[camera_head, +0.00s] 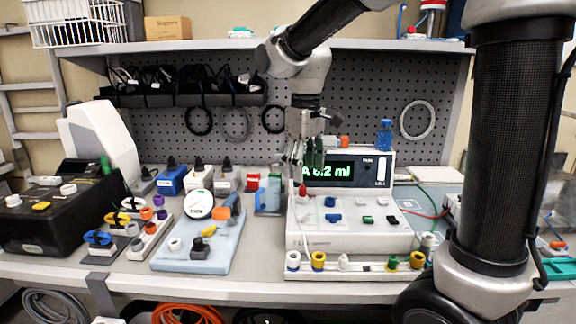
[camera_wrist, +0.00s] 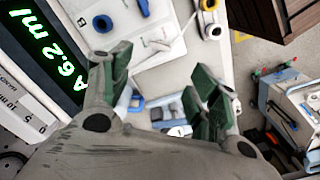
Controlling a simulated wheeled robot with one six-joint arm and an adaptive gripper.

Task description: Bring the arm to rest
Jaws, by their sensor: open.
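My gripper (camera_head: 305,158) hangs from my arm above the white pump, in front of the lit display (camera_head: 332,170) that reads about 6.2 ml. In the wrist view my gripper (camera_wrist: 165,100) shows its two green-padded fingers spread apart with nothing between them. The display also shows in the wrist view (camera_wrist: 50,45) at the upper left.
A light blue board (camera_head: 225,255) with a round gauge (camera_head: 199,204) lies left of the pump. A row of colored connectors (camera_head: 345,264) lines the front. A blue bottle (camera_head: 384,135) stands on the display unit. The pegboard (camera_head: 360,105) and shelf (camera_head: 400,46) close off the back.

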